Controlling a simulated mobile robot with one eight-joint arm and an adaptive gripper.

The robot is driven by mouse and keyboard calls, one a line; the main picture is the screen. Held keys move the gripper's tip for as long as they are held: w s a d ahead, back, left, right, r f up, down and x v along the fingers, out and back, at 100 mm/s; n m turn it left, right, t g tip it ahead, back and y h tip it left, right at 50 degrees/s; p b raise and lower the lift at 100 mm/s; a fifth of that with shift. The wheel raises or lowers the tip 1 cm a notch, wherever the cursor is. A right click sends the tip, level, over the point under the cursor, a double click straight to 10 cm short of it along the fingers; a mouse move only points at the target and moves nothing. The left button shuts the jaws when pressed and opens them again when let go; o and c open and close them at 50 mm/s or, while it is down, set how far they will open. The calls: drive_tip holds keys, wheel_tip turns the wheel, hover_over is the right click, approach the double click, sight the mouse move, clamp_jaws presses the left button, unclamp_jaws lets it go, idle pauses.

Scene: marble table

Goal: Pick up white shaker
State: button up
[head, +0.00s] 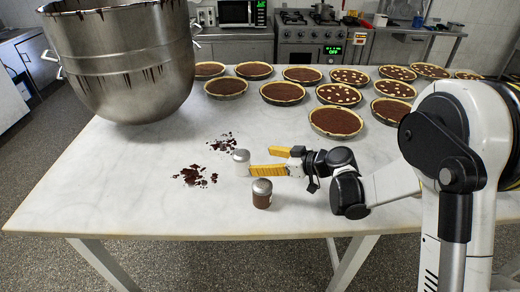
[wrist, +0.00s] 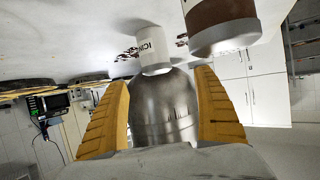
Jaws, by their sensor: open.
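The white shaker (head: 241,168), with a grey metal lid, stands upright on the marble table, just left of my gripper's fingertips. In the wrist view the white shaker (wrist: 153,45) appears upside down, with dark lettering on its side, ahead of the gap between the fingers. My gripper (head: 262,161) reaches in from the right, low over the table, with its yellow fingers apart. In the wrist view the gripper (wrist: 163,78) is open with nothing between its fingers. I cannot tell whether a fingertip touches the shaker.
A brown-filled shaker (head: 262,198) stands close by, nearer the front edge; it also shows in the wrist view (wrist: 222,22). Dark chocolate crumbs (head: 194,176) lie to the left. A large steel bowl (head: 125,65) stands back left. Several chocolate tarts (head: 336,121) fill the table's back right.

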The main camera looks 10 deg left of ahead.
sight(248, 159)
drive_tip(key=b+x, duration=0.1)
drive_tip(key=x, duration=0.5)
drive_tip(key=shift+w+d+f+b, duration=0.1)
drive_tip(key=shift+d+b, duration=0.05)
drive_tip(key=shift+b, duration=0.15)
drive_tip(key=b+x, duration=0.2)
drive_tip(key=x, duration=0.3)
drive_tip(key=shift+w+f, duration=0.15)
drive_tip(key=shift+w, duration=0.05)
drive_tip(key=shift+d, duration=0.15)
drive_tip(key=c, duration=1.4)
